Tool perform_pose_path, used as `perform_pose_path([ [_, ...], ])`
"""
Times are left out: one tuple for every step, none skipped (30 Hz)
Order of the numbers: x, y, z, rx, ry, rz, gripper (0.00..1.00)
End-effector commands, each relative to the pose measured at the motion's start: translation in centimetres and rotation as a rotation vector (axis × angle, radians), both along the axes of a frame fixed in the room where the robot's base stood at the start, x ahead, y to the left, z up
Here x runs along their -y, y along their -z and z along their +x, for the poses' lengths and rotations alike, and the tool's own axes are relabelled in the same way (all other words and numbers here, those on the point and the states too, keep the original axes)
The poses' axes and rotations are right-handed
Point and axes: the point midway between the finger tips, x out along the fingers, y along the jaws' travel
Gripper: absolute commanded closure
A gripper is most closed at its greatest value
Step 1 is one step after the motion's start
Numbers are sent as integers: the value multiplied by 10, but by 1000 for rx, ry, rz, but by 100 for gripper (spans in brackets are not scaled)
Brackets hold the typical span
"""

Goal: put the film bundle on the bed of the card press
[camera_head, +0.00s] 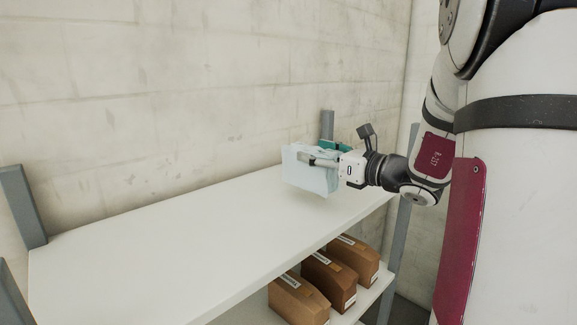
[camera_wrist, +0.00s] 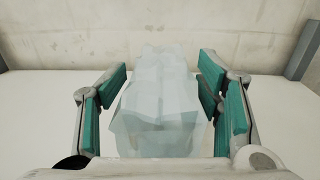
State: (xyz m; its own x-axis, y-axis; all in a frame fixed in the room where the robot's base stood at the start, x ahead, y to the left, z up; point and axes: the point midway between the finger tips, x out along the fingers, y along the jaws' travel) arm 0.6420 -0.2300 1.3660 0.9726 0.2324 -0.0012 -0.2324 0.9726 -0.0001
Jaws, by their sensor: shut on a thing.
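The film bundle (camera_head: 312,176) is a pale, translucent bluish-white block. My gripper (camera_head: 312,159) is shut on it, over the right part of the white shelf in the head view. In the wrist view the bundle (camera_wrist: 160,105) fills the space between the green finger pads of my gripper (camera_wrist: 163,100). From the wrist, gaps seem to show beside the upper pads. Whether the bundle's underside touches the shelf is hard to tell. The card press and its bed are not in view.
The white shelf top (camera_head: 170,240) is bare to the left of the bundle. Several brown boxes (camera_head: 328,280) stand on the lower shelf. Grey uprights, such as the left one (camera_head: 22,207), stand at the shelf's corners. A pale block wall (camera_head: 190,100) rises behind.

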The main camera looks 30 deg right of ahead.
Motion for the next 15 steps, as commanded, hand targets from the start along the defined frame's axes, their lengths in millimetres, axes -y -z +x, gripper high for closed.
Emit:
perform_pose_path([
  [2, 0, 5, -1, -1, 0, 73],
  [3, 1, 7, -1, 0, 0, 73],
  [3, 1, 9, -1, 0, -1, 73],
  [4, 1, 10, -1, 0, -1, 73],
  [5, 1, 12, -1, 0, -1, 73],
  [6, 2, 16, -1, 0, 0, 73],
  [7, 2, 19, 0, -1, 1, 73],
  [7, 6, 20, -2, 0, 4, 73],
  [7, 14, 19, -4, 0, 5, 73],
  [7, 18, 18, -6, 0, 6, 73],
  [7, 23, 18, -4, 0, 4, 73],
  [7, 27, 18, -3, 0, 4, 73],
  [7, 30, 18, -2, 0, 4, 73],
  [7, 33, 18, -2, 0, 4, 73],
  [7, 35, 18, -2, 0, 3, 73],
])
